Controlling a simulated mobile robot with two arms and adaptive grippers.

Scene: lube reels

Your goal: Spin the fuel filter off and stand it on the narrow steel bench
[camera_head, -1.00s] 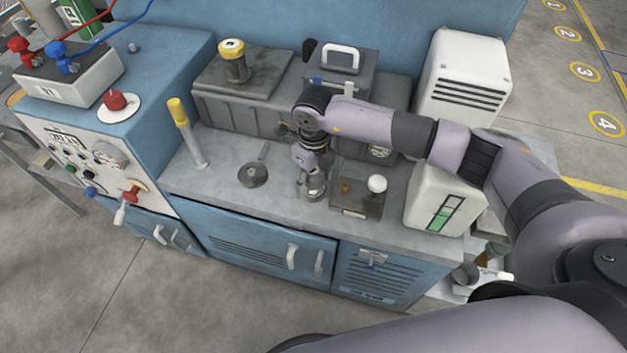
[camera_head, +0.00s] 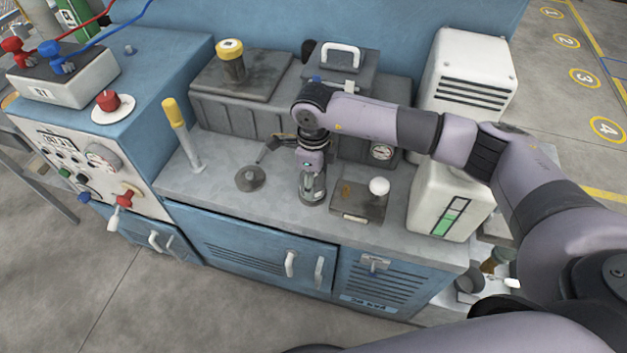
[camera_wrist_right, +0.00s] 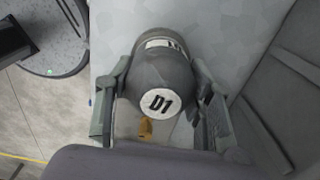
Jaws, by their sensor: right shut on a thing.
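My right gripper (camera_head: 312,192) points down over the grey worktop of the blue machine. In the right wrist view the fingers of this gripper (camera_wrist_right: 162,108) are on both sides of a dark grey cylinder (camera_wrist_right: 165,75) with a round white "D1" label on its end, apparently the fuel filter. The gripper is shut on it. In the head view the fingers mostly hide it, and I cannot tell whether it is free at its lower end. A grey bench (camera_head: 38,124) at the far left, partly cut off, may be the narrow steel bench. My left gripper is not in view.
A yellow-topped lever (camera_head: 182,128) and a dark round disc (camera_head: 250,179) stand left of my right gripper. A dark plate (camera_head: 355,204) with a white knob and a white canister (camera_head: 440,200) stand right. A grey tank (camera_head: 240,105) is behind.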

